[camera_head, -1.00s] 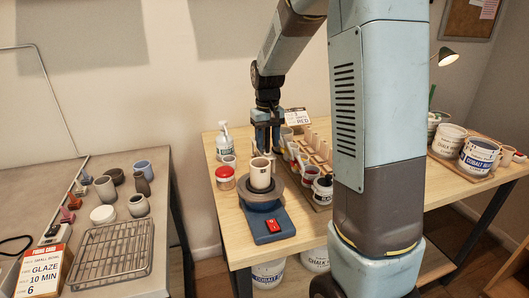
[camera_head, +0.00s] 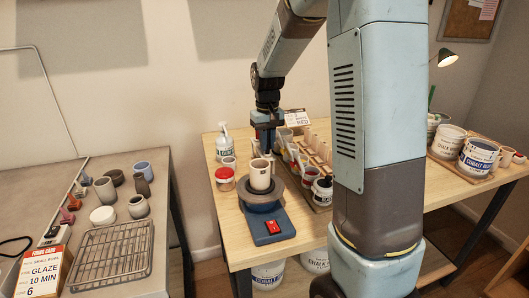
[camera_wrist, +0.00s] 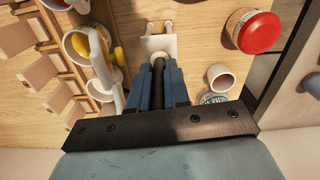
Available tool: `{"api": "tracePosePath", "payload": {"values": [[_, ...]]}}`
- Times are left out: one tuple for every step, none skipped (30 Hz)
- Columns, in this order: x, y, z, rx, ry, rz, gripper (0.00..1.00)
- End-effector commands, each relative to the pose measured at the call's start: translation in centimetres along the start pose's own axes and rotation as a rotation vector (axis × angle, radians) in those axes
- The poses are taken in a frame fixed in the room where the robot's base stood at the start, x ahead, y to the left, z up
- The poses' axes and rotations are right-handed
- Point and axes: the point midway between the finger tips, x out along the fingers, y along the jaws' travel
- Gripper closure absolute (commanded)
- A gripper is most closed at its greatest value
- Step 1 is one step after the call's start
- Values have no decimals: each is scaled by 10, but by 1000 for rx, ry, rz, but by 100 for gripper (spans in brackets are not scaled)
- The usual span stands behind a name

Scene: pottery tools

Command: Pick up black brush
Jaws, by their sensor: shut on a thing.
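My gripper (camera_head: 264,148) points down over the wooden table, behind the pottery wheel. In the wrist view its blue fingers are shut on the black brush (camera_wrist: 158,76), which shows as a dark narrow shaft between them. A white squarish piece (camera_wrist: 158,43) with two short prongs shows just past the fingertips. I cannot tell whether it is a stand or part of the brush. The brush's far end is hidden, and the brush cannot be made out in the head view.
A pale mug (camera_head: 260,174) stands on the blue pottery wheel (camera_head: 268,226). A red-lidded jar (camera_head: 225,180) and a pump bottle (camera_head: 223,144) stand left of it. Paint cups (camera_head: 311,175) and a wooden rack crowd the right. A small white cup (camera_wrist: 220,77) is near my fingers.

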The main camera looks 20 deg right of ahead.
Motion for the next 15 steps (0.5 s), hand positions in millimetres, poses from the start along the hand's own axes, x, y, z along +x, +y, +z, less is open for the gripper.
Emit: {"api": "tracePosePath", "payload": {"values": [[0, 0, 0, 0, 0, 0, 100], [0, 0, 0, 0, 0, 0, 100], [0, 0, 0, 0, 0, 0, 100], [-1, 0, 0, 0, 0, 0, 100], [-2, 0, 0, 0, 1, 0, 100], [-4, 0, 0, 0, 1, 0, 100], [-6, 0, 0, -1, 1, 0, 100], [-10, 0, 0, -1, 2, 0, 100], [-15, 0, -1, -1, 3, 0, 100], [-19, 0, -1, -1, 4, 0, 100], [-25, 0, -1, -1, 4, 0, 100], [-32, 0, -1, -1, 5, 0, 100], [-38, 0, -1, -1, 4, 0, 100], [-45, 0, -1, -1, 6, 0, 100], [-55, 0, -1, -1, 5, 0, 100]]}}
